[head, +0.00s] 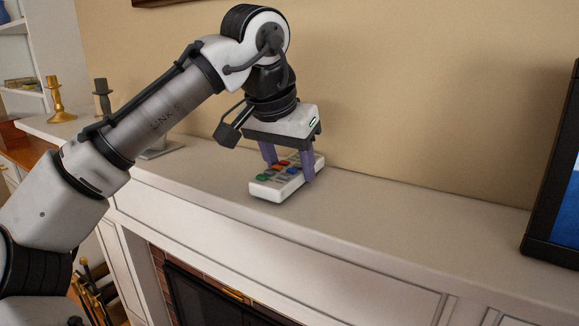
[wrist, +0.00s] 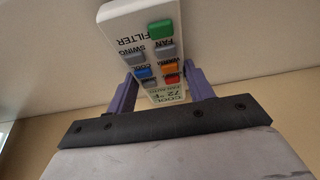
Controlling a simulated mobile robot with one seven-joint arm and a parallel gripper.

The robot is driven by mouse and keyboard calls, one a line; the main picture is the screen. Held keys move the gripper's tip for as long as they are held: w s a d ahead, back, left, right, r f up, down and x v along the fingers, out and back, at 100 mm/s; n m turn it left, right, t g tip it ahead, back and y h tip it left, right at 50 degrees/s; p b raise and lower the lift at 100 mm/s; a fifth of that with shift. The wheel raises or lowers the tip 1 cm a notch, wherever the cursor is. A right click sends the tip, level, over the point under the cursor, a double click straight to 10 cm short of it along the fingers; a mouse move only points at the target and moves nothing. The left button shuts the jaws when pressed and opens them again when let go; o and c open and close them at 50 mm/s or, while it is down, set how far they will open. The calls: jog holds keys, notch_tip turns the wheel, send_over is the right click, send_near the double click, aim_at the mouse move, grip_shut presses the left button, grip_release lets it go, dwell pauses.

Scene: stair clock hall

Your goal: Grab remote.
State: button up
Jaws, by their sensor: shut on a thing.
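The remote (head: 269,188) is white with coloured buttons and lies on the mantel shelf (head: 400,222). In the wrist view the remote (wrist: 130,25) shows green, red, orange, blue and grey buttons and a small display reading 72 °F. My gripper (head: 288,168) points down over it, with one purple finger on each long side. In the wrist view my gripper (wrist: 162,95) is shut across the display end of the remote. The remote looks level and at the shelf surface; I cannot tell whether it is slightly raised.
A gold candlestick (head: 56,100) and a dark candlestick (head: 102,96) stand at the shelf's left end. A black-framed screen or picture (head: 535,246) stands at the right. The wall (head: 420,90) is close behind. The shelf between the remote and the frame is clear.

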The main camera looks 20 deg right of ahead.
aim_at(289, 168)
notch_tip(289, 168, up, 20)
jog(key=p, duration=0.6)
